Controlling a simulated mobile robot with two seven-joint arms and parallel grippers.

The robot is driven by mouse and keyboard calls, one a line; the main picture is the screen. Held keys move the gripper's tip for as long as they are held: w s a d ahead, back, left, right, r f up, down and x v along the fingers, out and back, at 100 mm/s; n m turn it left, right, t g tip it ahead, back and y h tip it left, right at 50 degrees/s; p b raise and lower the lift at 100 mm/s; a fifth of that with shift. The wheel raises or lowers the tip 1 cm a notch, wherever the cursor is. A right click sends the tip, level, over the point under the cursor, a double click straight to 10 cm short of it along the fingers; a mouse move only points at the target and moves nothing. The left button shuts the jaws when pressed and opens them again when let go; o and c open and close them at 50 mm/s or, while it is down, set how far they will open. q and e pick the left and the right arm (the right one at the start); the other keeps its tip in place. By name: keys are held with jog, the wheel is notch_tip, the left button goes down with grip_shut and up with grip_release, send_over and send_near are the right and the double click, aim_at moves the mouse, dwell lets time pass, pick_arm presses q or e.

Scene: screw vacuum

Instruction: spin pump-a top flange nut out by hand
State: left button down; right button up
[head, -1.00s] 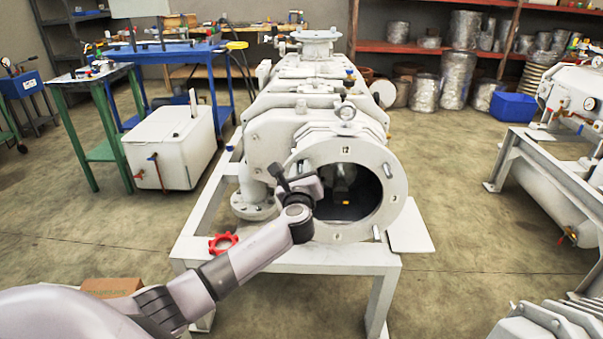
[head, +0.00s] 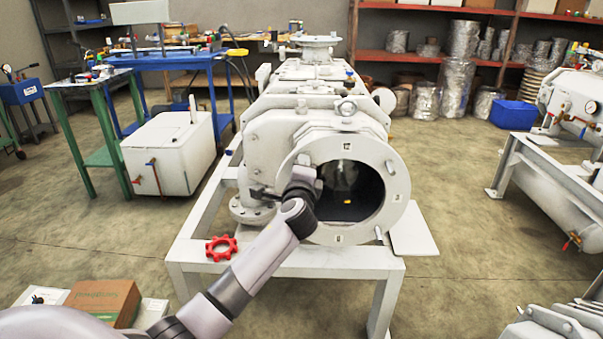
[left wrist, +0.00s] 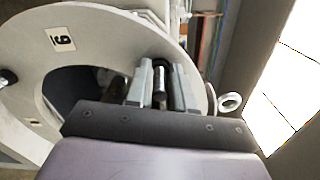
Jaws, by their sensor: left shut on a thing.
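Pump-a is the large pale machine on a white frame. Its round end flange (head: 397,190) faces me, with clock-number labels around a dark opening. A short stud (head: 390,168) shows at its right side. My left gripper (head: 262,194) is at the flange's left edge, with the wrist covering part of the rim. In the left wrist view its two grey fingers (left wrist: 160,84) are shut on a small dark cylindrical piece (left wrist: 161,76) in front of the flange ring (left wrist: 100,22). I cannot tell whether this is the nut or a stud. My right gripper is not in view.
A red star-shaped handwheel (head: 221,248) is beside my left forearm. Boxes (head: 105,299) sit at lower left. A white tank (head: 168,150) and green-legged bench (head: 105,120) stand left. Another pump (head: 575,110) stands right. The floor between is clear.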

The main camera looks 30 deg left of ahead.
pick_arm(q)
jog(key=shift+n, duration=0.6)
jog(key=shift+n+b, duration=0.4)
jog(key=n+b, duration=0.1)
jog(key=n, duration=0.1)
jog(key=shift+a+n, duration=0.1)
jog(key=shift+n, duration=0.2)
jog(key=n+b, duration=0.2)
jog(key=n, duration=0.2)
jog(key=shift+r+n, duration=0.1)
jog(key=shift+n, duration=0.2)
jog(key=n+b, duration=0.1)
jog(key=n, duration=0.2)
jog(key=shift+n, duration=0.3)
jog(key=n+b, duration=0.1)
jog(key=n, duration=0.1)
jog(key=shift+n, duration=0.4)
jog(key=shift+r+n+b, duration=0.15)
jog(key=shift+n+b, duration=0.15)
jog(key=shift+n, duration=2.2)
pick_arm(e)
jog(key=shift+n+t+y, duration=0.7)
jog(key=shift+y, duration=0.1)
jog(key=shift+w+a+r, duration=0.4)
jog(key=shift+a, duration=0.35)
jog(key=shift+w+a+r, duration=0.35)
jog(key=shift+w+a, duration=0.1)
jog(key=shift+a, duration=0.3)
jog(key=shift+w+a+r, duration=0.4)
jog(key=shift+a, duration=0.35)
